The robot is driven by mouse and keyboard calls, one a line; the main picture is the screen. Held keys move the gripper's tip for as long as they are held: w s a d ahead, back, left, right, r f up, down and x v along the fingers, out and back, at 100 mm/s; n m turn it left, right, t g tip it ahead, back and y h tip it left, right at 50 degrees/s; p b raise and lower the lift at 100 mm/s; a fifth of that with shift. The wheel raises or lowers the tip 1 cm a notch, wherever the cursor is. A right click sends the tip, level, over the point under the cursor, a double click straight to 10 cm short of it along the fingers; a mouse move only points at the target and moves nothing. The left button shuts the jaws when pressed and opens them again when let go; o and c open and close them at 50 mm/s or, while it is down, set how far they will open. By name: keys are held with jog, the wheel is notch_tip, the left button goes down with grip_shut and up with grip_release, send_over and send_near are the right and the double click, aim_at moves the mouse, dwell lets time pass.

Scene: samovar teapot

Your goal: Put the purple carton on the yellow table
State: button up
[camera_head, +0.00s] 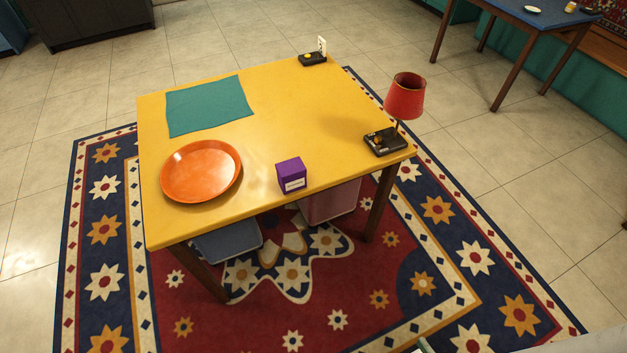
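The purple carton (290,174) is a small box with a pale label low on its front face. It appears to stand upright on the yellow table (290,120), close to the front edge and right of the orange plate. Nothing is seen touching it.
On the table are an orange plate (201,171), a teal cloth (208,105), a red lamp (405,96), a dark box (384,141) by the lamp and a small black item (312,59) at the back. Bins stand underneath. A patterned rug (440,208) surrounds the table.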

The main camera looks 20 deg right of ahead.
jog(key=w+f+t, duration=0.1)
jog(key=w+f, duration=0.5)
jog(key=w, duration=0.3)
jog(key=t, duration=0.2)
send_near(295, 181)
jog(key=w, duration=0.6)
jog(key=shift+w+a+r, duration=0.1)
jog(key=shift+w, duration=3.3)
jog(key=c, duration=1.4)
